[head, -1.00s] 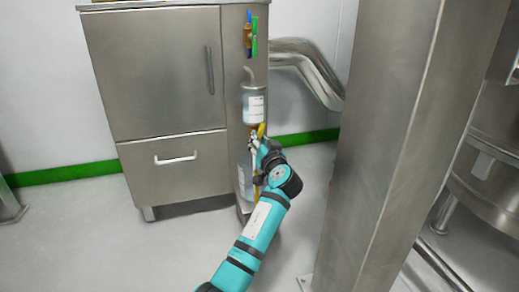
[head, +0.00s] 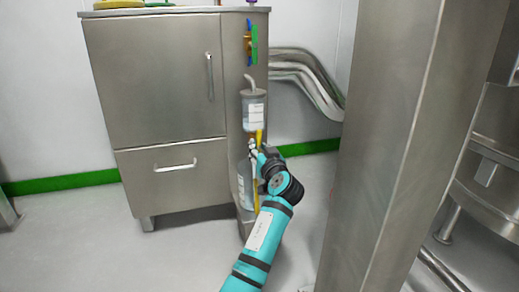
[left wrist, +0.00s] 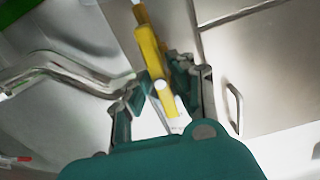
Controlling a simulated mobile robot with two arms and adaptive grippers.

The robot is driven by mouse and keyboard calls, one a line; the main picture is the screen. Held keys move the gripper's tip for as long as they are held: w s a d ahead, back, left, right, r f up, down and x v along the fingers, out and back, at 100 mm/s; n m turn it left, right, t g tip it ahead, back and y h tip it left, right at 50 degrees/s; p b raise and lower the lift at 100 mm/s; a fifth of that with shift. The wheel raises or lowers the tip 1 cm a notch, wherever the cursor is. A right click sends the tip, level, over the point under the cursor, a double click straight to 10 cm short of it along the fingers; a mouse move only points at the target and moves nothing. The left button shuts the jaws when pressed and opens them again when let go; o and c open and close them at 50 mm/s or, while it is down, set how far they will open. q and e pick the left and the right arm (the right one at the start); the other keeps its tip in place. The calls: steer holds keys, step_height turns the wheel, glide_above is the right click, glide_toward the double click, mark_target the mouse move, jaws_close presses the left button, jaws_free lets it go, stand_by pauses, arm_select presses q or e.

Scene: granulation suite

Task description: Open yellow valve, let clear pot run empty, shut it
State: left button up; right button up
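The clear pot (head: 253,112), with a white label, hangs on the cabinet's narrow right side panel; its liquid level is hard to read. The yellow valve (head: 259,137) sits just below it, partly hidden by my left gripper (head: 256,152). In the left wrist view the valve's long yellow handle (left wrist: 150,50) runs between the two fingers of my left gripper (left wrist: 161,80). The fingers are apart, one on each side of the handle, with gaps showing. A clear bottle (head: 243,185) stands below the valve, partly behind the gripper. My right gripper is not in view.
A steel cabinet (head: 155,85) stands left of the pot. Bent steel pipes (head: 310,75) lie behind on the right. A wide steel column (head: 385,150) stands close on the right.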

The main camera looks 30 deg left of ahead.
mark_target(256, 114)
arm_select(q)
steer(key=o, duration=0.4)
steer(key=shift+c, duration=0.2)
steer(key=shift+r, duration=0.1)
step_height(256, 114, up, 10)
steer(key=shift+f, duration=0.1)
stand_by(0.5)
